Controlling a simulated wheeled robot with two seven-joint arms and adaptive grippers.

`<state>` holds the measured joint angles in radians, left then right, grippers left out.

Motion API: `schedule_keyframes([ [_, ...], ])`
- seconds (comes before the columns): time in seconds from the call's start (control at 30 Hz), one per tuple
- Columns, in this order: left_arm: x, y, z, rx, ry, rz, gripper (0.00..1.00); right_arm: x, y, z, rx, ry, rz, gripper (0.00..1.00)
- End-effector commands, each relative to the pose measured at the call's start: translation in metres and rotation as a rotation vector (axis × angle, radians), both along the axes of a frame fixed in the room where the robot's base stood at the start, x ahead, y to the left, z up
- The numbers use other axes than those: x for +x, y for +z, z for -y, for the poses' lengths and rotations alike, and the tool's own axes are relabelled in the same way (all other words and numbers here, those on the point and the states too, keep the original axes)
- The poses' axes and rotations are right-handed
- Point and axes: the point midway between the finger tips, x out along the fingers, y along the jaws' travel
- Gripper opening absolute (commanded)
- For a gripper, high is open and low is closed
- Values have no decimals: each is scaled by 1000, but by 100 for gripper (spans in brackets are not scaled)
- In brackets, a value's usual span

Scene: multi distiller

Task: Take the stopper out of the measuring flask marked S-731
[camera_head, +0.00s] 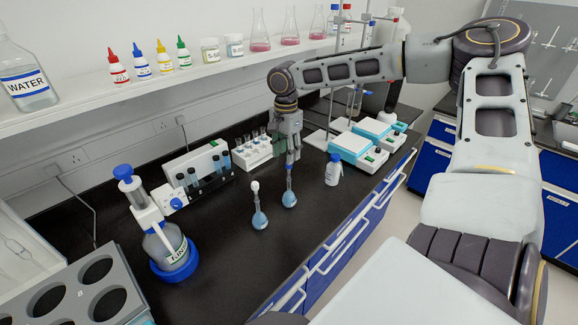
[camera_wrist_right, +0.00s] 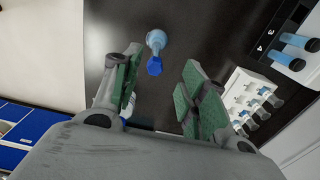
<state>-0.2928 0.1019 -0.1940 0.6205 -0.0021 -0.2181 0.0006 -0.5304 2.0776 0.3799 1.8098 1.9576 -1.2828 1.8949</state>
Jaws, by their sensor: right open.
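Two measuring flasks with blue liquid stand on the black bench in the head view. The right one (camera_head: 289,199) has a blue stopper (camera_head: 289,168); the left one (camera_head: 259,219) has a white stopper (camera_head: 255,186). No S-731 marking is legible on either. My right gripper (camera_head: 292,155) points down just above the blue-stoppered flask. In the right wrist view, my right gripper (camera_wrist_right: 162,62) is open, and the blue stopper (camera_wrist_right: 155,66) shows between its green-padded fingers, with the flask (camera_wrist_right: 156,39) beyond it. I cannot see contact. My left gripper is not in view.
A tube rack (camera_head: 252,153) stands behind the flasks. A small white bottle (camera_head: 333,170) and blue-white devices (camera_head: 350,147) are to the right. A water dispenser bottle (camera_head: 167,247) is on the left. A shelf (camera_head: 120,93) runs above. The bench front is clear.

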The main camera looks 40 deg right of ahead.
Motion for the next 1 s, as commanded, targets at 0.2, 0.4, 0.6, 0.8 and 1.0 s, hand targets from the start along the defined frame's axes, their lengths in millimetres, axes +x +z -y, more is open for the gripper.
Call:
schedule_keyframes([
  [0.2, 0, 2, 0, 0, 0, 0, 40, -2, -9, 2, 0, 0, -2, 43],
  [0.4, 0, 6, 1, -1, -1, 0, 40, -5, -31, 8, 1, -1, -4, 43],
  [0.6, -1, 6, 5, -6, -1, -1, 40, -5, -48, 8, 0, 0, -3, 43],
  [0.8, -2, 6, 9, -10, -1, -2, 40, -4, -52, 8, 0, 0, 0, 43],
  [1.0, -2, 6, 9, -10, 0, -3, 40, -4, -52, 8, 0, 0, 0, 43],
])
